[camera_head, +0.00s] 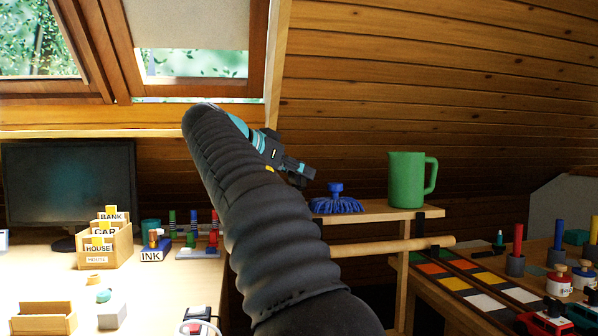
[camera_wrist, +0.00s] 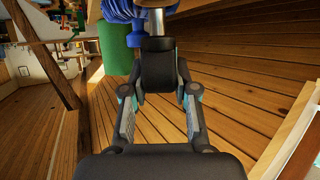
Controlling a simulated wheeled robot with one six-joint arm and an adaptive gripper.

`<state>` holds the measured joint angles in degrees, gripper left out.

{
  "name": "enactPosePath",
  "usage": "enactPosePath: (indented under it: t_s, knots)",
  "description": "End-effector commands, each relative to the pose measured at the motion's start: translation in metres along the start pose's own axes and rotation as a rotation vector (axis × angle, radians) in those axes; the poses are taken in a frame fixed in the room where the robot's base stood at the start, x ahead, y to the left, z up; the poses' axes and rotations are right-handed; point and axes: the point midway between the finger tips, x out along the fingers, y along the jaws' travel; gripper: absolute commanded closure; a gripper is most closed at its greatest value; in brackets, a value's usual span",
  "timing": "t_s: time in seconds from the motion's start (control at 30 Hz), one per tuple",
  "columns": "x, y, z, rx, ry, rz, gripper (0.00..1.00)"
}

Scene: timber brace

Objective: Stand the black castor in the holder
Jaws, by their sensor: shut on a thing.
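My gripper (camera_head: 298,172) is raised in front of the plank wall in the head view, just above and left of the blue scalloped piece. In the wrist view, my gripper (camera_wrist: 160,93) has its two fingers closed on a black object with a bare metal stem, which appears to be the black castor (camera_wrist: 158,62). The metal stem points away from my palm, towards the top of that picture. In the head view the castor cannot be told clearly from the dark fingers. I cannot tell which thing is the holder.
A shelf (camera_head: 385,213) bears a blue scalloped piece (camera_head: 336,202) and a green jug (camera_head: 406,180). A wooden bar (camera_head: 385,248) runs below it. The left desk holds a monitor (camera_head: 68,185), labelled boxes (camera_head: 104,245) and an ink block (camera_head: 152,254). Coloured tiles (camera_head: 462,268) lie right.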

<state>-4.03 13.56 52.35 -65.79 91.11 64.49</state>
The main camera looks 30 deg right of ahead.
Motion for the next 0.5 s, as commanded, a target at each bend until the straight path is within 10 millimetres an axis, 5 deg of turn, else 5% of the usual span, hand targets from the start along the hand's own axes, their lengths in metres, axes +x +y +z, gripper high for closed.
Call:
enactPosePath:
  t_s: [0.5]
  knots:
    - [0.0047, 0.0001, 0.0113, 0.000, 0.000, 0.000, 1.00]
